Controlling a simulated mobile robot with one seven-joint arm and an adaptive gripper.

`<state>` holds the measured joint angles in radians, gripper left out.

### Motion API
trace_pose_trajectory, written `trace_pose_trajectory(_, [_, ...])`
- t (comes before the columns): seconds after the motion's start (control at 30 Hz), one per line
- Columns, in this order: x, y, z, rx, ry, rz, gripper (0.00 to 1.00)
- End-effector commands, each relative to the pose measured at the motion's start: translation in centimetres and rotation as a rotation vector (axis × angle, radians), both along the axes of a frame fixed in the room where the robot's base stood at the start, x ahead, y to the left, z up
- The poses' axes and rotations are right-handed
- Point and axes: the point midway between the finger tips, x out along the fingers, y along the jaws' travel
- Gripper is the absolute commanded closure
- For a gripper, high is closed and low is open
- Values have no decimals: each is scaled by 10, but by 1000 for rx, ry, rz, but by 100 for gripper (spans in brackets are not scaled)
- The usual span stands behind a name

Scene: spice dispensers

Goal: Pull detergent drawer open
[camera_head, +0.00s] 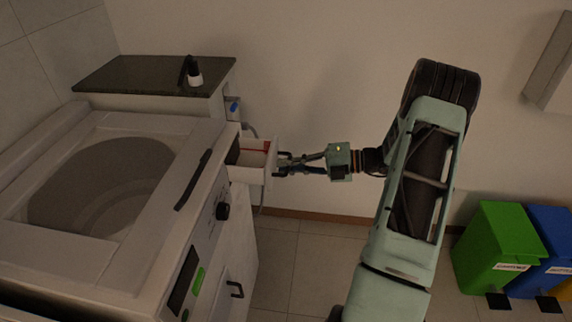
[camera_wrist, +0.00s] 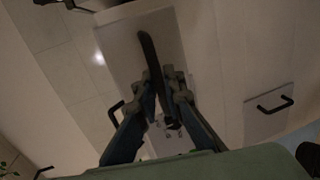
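The detergent drawer (camera_head: 262,175) is a white box sticking out of the upper front of the white washing machine (camera_head: 215,195). Its open top shows a pale inside with a reddish-orange edge. My gripper (camera_head: 281,163) is at the drawer's front, with its fingers close together at the handle. In the wrist view, the pale drawer front (camera_wrist: 120,45) carries a dark curved handle (camera_wrist: 147,48). My gripper (camera_wrist: 161,74) is closed around the handle's near part, which the fingers partly hide.
The machine has a black knob (camera_head: 222,211) and a lower black handle (camera_head: 236,289). A dark-topped counter (camera_head: 150,72) stands behind it, bearing a small black-and-white item (camera_head: 194,76). Green (camera_head: 497,240) and blue (camera_head: 553,240) bins stand at right. Floor before the machine is clear.

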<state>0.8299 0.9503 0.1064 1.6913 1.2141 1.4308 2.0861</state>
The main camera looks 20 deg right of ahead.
Motion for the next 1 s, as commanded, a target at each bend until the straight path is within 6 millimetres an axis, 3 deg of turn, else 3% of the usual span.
trace_pose_trajectory(0.13, [0, 0, 0, 0, 0, 0, 75])
trace_pose_trajectory(0.47, [-2, -4, 1, -1, 1, 0, 75])
trace_pose_trajectory(1.0, [-50, -87, 21, -2, -1, -2, 75])
